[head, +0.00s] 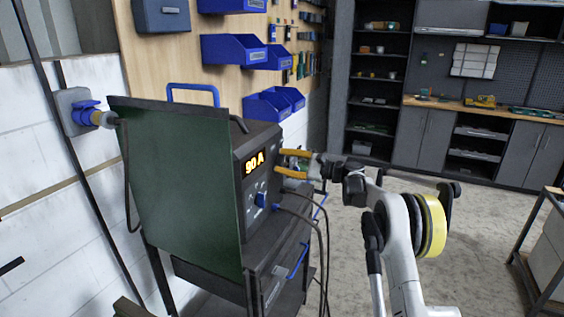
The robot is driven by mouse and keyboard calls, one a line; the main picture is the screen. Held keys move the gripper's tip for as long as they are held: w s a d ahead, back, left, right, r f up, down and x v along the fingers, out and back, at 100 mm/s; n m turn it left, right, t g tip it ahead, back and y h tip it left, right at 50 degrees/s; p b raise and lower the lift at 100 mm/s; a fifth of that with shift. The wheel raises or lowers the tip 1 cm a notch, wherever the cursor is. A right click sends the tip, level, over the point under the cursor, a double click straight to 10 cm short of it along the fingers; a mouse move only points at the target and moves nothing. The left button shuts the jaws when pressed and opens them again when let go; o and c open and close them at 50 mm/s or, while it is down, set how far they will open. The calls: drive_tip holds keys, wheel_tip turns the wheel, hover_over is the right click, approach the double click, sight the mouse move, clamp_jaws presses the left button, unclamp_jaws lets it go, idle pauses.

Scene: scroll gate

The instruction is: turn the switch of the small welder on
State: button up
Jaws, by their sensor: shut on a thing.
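The small welder (262,150) is a dark box on a cart, with its front panel turned to the right. Its display (254,163) is lit and reads 90 A in yellow. A blue knob (262,199) sits lower on the panel. My gripper (283,163) has yellow fingers and reaches in from the right to the panel's upper right part. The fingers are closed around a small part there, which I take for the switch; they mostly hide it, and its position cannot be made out.
A dark green sheet (180,190) stands at the welder's left side. Cables (318,235) hang from the panel. A blue plug (85,118) sits in a wall socket at the left. Blue bins (232,50) hang behind. The floor (465,215) to the right is clear up to a grey cart.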

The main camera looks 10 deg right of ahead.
idle(0.4)
drive_tip(key=o, duration=1.2)
drive_tip(key=v, duration=1.2)
